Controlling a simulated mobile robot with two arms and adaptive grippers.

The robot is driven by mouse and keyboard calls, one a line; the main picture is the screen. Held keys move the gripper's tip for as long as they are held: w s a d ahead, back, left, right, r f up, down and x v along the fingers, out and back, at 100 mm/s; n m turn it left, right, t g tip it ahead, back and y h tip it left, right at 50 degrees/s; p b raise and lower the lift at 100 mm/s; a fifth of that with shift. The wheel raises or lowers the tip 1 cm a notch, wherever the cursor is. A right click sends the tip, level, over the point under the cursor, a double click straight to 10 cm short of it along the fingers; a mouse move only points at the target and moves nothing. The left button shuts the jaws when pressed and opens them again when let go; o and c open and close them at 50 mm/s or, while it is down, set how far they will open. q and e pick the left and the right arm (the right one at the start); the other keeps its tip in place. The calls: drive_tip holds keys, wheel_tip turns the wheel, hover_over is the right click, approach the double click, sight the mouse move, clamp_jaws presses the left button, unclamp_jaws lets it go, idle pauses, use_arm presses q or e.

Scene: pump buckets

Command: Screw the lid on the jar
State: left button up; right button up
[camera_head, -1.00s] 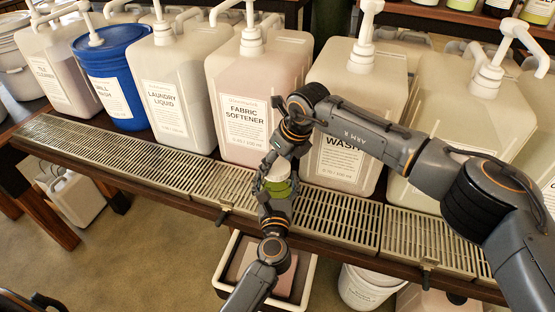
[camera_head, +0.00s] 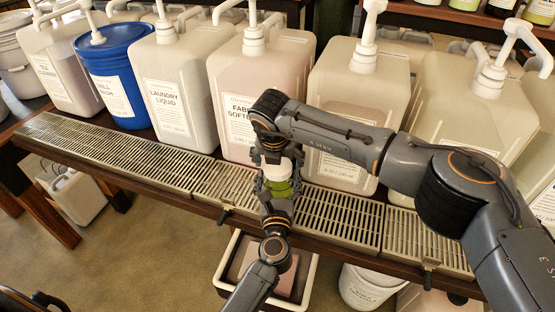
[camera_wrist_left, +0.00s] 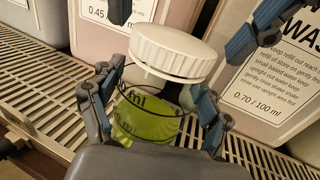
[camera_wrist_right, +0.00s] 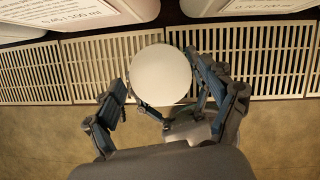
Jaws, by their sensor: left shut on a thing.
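The jar (camera_wrist_left: 145,118) is clear with green contents and stands upright in my left gripper (camera_head: 277,188), whose fingers are shut around its sides. The white ribbed lid (camera_wrist_left: 175,52) sits over the jar's mouth and looks slightly tilted in the left wrist view. A clear band shows below the lid; I cannot tell whether the threads are engaged. In the right wrist view the lid is a plain white disc (camera_wrist_right: 160,75). My right gripper (camera_wrist_right: 172,92) is above the lid, its fingers spread on either side and apart from it.
Large pump containers, such as the fabric softener (camera_head: 235,95) and laundry liquid (camera_head: 172,95), line the shelf behind. A metal drip grate (camera_head: 130,160) runs in front of them. A white-rimmed tray (camera_head: 308,275) and a white bucket (camera_head: 365,288) stand below.

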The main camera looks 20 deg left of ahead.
drive_tip(key=shift+w+d+r, duration=0.1)
drive_tip(key=v, duration=1.2)
use_arm(q)
drive_tip(key=o, duration=1.5)
